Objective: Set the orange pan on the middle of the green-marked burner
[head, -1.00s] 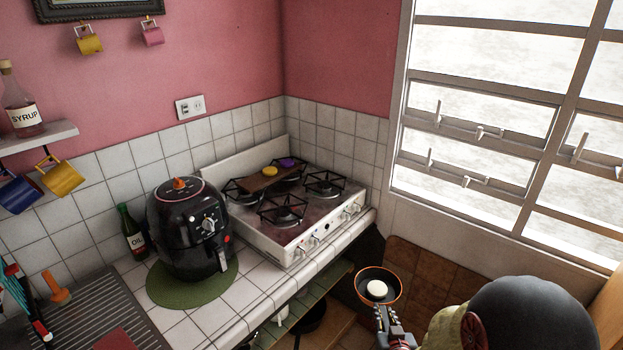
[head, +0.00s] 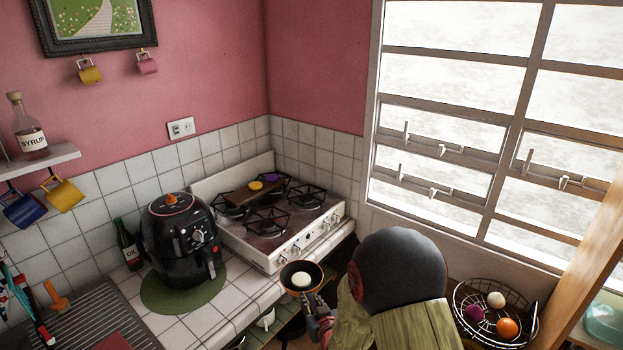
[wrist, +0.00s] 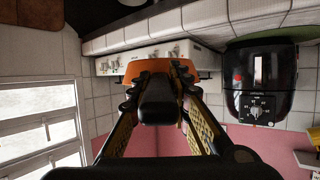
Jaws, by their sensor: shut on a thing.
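The orange pan (head: 315,272) has a dark inside and holds a round white thing (head: 301,280). It hangs in the air in front of the counter edge, below and apart from the stove. My gripper (head: 318,312) is shut on its dark handle (wrist: 157,100); the pan's orange side (wrist: 204,62) shows beyond the fingers in the wrist view. The white stove (head: 262,258) has several black burner grates, including a front left one (head: 268,222) and a front right one (head: 308,198). I cannot make out a green mark on any burner.
A brown board (head: 243,194) with a yellow and a purple thing lies across the rear grates. A black air fryer (head: 178,245) stands left of the stove on a green mat. A wire basket (head: 462,322) with round things is at right. The front grates look empty.

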